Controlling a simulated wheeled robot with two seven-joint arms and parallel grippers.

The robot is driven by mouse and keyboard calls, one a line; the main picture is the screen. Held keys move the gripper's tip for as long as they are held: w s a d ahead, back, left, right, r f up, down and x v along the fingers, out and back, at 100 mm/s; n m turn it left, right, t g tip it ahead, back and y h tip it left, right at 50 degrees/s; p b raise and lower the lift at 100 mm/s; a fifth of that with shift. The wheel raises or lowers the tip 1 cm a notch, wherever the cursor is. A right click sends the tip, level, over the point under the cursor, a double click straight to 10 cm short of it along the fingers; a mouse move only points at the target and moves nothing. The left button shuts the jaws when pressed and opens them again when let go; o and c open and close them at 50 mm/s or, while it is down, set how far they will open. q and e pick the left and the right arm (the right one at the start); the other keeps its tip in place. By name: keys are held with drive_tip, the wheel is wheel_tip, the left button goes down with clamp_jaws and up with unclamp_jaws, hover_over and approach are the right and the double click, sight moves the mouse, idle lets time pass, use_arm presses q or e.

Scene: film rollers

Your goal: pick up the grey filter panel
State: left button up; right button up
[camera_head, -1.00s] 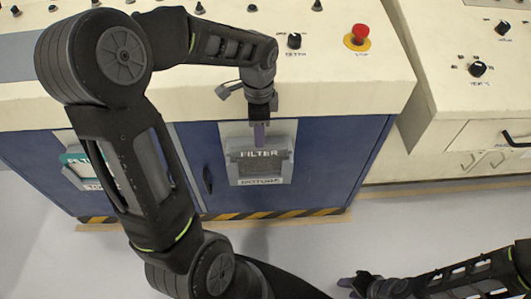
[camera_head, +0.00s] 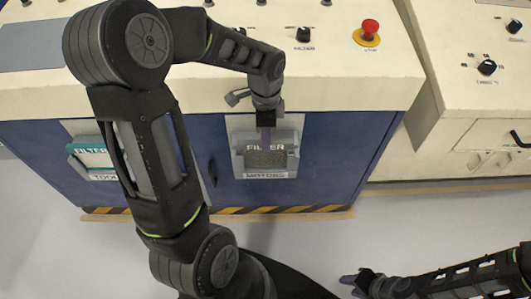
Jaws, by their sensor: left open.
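The grey filter panel (camera_head: 265,158) is set in the blue cabinet front, with the word FILTER along its top and a label plate below it.
A cream control top (camera_head: 340,85) with knobs and a red stop button (camera_head: 369,29) overhangs the blue front. A second console (camera_head: 480,100) stands to the right. The floor in front is clear.

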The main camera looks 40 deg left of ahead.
sight(265, 154)
use_arm(q)
wheel_tip(265, 154, down, 4)
drive_tip(key=shift+r, duration=0.15)
drive_tip(key=shift+c, duration=0.4)
clamp_jaws()
idle(0.4)
idle(0.9)
